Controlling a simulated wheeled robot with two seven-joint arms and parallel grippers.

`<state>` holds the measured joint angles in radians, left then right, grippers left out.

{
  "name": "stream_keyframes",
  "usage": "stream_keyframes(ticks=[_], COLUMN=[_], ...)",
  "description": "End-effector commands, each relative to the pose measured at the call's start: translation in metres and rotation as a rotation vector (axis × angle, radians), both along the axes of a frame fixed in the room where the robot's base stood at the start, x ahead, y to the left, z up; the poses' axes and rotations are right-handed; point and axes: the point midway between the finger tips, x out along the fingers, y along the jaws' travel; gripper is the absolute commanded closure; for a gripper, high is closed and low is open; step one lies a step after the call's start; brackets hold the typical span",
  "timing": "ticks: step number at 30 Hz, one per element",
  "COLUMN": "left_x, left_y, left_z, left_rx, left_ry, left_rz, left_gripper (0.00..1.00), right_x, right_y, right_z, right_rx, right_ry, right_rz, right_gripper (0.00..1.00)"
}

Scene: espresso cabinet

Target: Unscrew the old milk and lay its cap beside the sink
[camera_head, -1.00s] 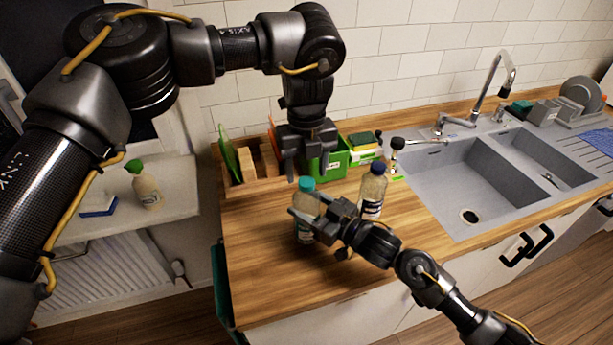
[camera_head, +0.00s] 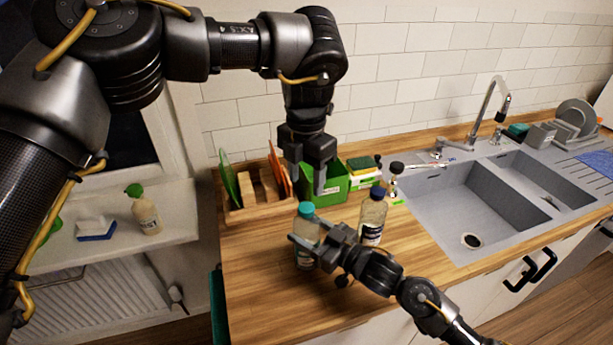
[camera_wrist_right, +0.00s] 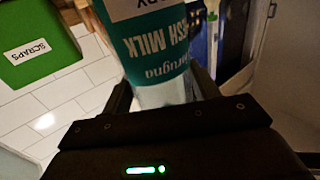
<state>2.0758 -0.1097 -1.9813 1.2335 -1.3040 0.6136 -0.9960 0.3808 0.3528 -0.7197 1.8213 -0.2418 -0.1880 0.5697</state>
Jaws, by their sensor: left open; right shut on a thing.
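A clear milk bottle (camera_head: 304,258) with a teal cap (camera_head: 306,209) stands near the counter's front left. My right gripper (camera_head: 314,241) is shut around its body, below the cap. The right wrist view shows its teal and white label (camera_wrist_right: 155,50) reading "MILK" upside down between the fingers. My left gripper (camera_head: 306,180) is open, pointing down, above and slightly behind the cap, apparently apart from it. A second bottle (camera_head: 371,217) with a dark blue cap stands just to the right. The grey sink (camera_head: 432,222) is set into the counter on the right.
A green box (camera_head: 335,187) and a wooden rack (camera_head: 246,212) with boards stand behind the bottles. A small dark-capped bottle (camera_head: 394,183) stands by the sink's left edge. Bare wooden counter (camera_head: 407,238) lies between the blue-capped bottle and the sink.

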Motion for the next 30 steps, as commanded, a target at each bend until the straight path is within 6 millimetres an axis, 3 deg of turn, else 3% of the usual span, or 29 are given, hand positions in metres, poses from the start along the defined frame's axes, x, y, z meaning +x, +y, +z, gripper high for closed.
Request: stream_keyframes(ticks=[4,11,24,30], left_x=[-0.002,-0.002,-0.002,-0.002], left_y=[-0.001,-0.001,-0.001,-0.001], left_z=[0.0,-0.005,-0.065,-0.079], left_rx=[-0.006,-0.005,-0.004,-0.005], left_ry=[0.011,0.012,0.014,0.012], left_rz=[-0.099,-0.12,-0.118,-0.117], left_gripper=[0.49,0.49,0.49,0.49], right_x=[0.0,0.0,0.0,0.0], right_y=[0.0,0.0,0.0,0.0], right_z=[-0.002,-0.002,-0.001,-0.001], right_rx=[-0.002,-0.002,-0.002,-0.002], right_ry=[0.003,0.003,0.002,0.002], right_rz=[0.0,0.0,0.0,0.0], right_gripper=[1.0,1.0,1.0,1.0])
